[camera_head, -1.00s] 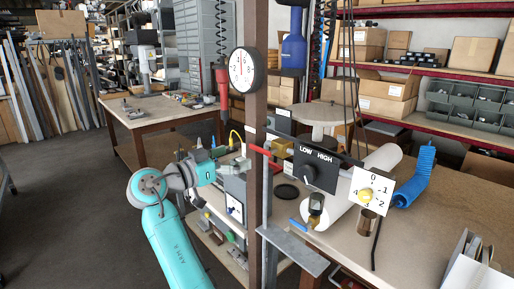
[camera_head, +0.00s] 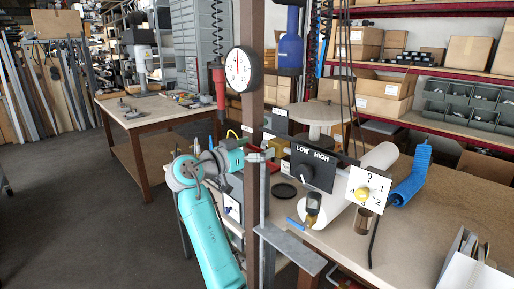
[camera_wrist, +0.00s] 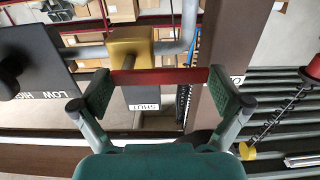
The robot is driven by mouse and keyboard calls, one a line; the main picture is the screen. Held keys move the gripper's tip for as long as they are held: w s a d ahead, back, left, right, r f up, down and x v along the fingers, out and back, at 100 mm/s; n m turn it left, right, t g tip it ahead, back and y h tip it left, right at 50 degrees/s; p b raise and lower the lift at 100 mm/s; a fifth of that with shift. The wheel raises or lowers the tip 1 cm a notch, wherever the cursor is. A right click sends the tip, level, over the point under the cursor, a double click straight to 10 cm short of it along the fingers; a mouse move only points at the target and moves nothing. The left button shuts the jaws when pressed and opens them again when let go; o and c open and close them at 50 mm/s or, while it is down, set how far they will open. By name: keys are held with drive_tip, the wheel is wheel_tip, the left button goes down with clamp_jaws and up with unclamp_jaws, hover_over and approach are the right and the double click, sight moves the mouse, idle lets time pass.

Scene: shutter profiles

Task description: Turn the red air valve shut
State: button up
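The red valve lever (camera_wrist: 165,76) lies level in the wrist view, below the brass valve body (camera_wrist: 131,48), and reaches right toward the brown post. A grey plate marked SHUT (camera_wrist: 142,98) sits just below its left part. A second label, showing only an "O", is partly hidden behind the right finger. My gripper (camera_wrist: 167,92) is open wide, its green-padded fingers at either end of the lever. I cannot tell whether the pads touch it. In the head view my gripper (camera_head: 258,154) is at the post, beside the brass valve (camera_head: 279,146); the lever is mostly hidden there.
The brown post (camera_head: 252,110) carries a round gauge (camera_head: 243,69). Right of the valve are a black LOW/HIGH switch box (camera_head: 310,168) and a white numbered dial (camera_head: 367,190). A grey shelf bracket (camera_head: 290,248) juts out below. Open floor lies left.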

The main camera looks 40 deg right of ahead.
drive_tip(key=c, duration=1.2)
drive_tip(key=shift+r+m, duration=0.1)
drive_tip(key=shift+m, duration=0.2)
drive_tip(key=m, duration=0.3)
drive_tip(key=r+m, duration=0.1)
drive_tip(key=shift+s, duration=0.3)
drive_tip(key=m, duration=0.3)
drive_tip(key=s+r+m, duration=0.1)
drive_tip(key=m, duration=0.3)
drive_tip(key=s+m, duration=0.1)
drive_tip(key=m, duration=0.1)
drive_tip(key=shift+s+r, duration=0.1)
drive_tip(key=shift+r, duration=0.05)
drive_tip(key=shift+s+m, duration=0.25)
drive_tip(key=shift+m, duration=0.8)
drive_tip(key=shift+s+m, duration=0.25)
drive_tip(key=shift+m, duration=0.8)
drive_tip(key=shift+s, duration=0.1)
